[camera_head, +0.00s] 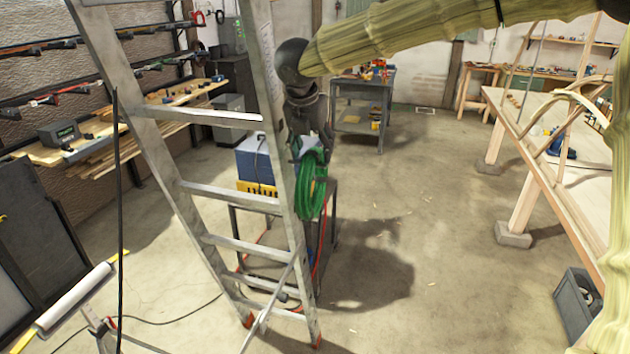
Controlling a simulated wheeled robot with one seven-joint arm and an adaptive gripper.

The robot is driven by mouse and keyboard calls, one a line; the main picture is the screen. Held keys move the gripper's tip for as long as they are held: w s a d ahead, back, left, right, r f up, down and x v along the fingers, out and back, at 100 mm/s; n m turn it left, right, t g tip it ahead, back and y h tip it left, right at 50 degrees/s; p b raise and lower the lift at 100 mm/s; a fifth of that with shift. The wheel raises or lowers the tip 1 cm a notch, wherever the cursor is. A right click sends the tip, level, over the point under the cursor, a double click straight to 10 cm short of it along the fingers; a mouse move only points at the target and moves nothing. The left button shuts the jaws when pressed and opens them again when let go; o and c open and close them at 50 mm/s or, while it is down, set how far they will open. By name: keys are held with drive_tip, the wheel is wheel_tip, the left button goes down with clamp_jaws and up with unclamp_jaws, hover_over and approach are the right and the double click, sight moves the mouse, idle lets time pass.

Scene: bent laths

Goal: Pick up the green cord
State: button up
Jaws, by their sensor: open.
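The green cord (312,188) is a coiled bundle hanging at the right side of the aluminium ladder, in front of a small cart. My arm comes in from the upper right, and my gripper (304,148), dark grey, points down just above the top of the coil. It is open. Its fingertips are small and partly behind the ladder's rail, so I cannot tell whether they touch the cord or have it between them. What the coil hangs from is hidden.
The ladder (232,200) stands close on the left of my gripper. A blue and white box (254,163) sits on the cart (331,212) behind it. A workbench (535,165) is at the right, with a dark crate (577,305) below. The middle floor is clear.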

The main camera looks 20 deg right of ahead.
clamp_jaws()
drive_tip(key=shift+r, duration=0.15)
idle(0.4)
